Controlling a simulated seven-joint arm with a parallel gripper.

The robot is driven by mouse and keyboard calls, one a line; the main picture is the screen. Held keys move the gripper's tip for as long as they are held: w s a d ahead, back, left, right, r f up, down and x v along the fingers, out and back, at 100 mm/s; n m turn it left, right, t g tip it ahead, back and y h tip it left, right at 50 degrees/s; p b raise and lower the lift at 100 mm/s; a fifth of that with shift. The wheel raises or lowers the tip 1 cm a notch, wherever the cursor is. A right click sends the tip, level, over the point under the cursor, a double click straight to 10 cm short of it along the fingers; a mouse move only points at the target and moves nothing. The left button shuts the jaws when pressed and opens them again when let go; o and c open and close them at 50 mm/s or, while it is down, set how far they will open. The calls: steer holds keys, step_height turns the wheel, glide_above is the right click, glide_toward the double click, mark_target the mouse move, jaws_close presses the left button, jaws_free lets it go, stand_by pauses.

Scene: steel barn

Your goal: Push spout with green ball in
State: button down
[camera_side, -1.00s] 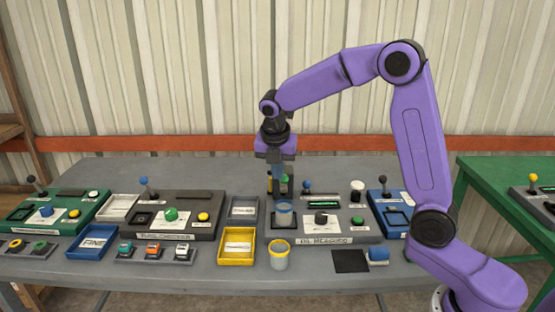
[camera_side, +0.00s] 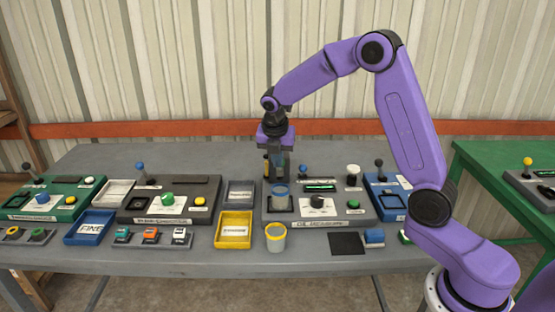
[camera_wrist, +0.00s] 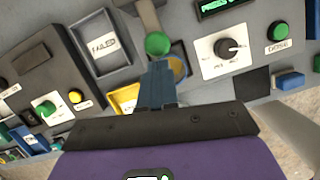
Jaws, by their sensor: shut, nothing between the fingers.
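The green ball (camera_wrist: 158,43) shows in the wrist view, just beyond my fingertips, beside a grey post. In the side view my gripper hides it. My gripper (camera_wrist: 157,70) is shut and empty, its blue-grey fingers pointing at the ball; I cannot tell whether they touch it. The spout itself is mostly hidden behind my gripper.
The station carries a black knob (camera_side: 317,201), a green dose button (camera_wrist: 278,31) and a lit display (camera_side: 319,187). A yellow-rimmed cup (camera_side: 276,238) and a yellow tray (camera_side: 233,233) stand in front. A grey "FAILED" tray (camera_wrist: 102,45) lies left of the station.

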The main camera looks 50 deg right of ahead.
steer(key=shift+w+d, duration=1.35)
steer(key=shift+d, duration=0.15)
steer(key=s+a+r, duration=0.4)
steer(key=a+r, duration=0.3)
steer(key=r, duration=0.3)
steer(key=s+a+m+y, duration=0.1)
steer(key=s+a+m, duration=0.1)
steer(key=s+a, duration=0.35)
steer(key=s+f+m, duration=0.2)
steer(key=s+m, duration=0.1)
steer(key=s, duration=0.7)
steer(key=s+f+m+g+y, duration=0.1)
steer(key=s+f+m, duration=0.2)
steer(key=s, duration=0.7)
steer(key=s+f+m+y, duration=0.1)
steer(key=s+m, duration=0.3)
steer(key=s, duration=0.7)
steer(key=shift+f+g, duration=0.4)
steer(key=shift+f, duration=0.3)
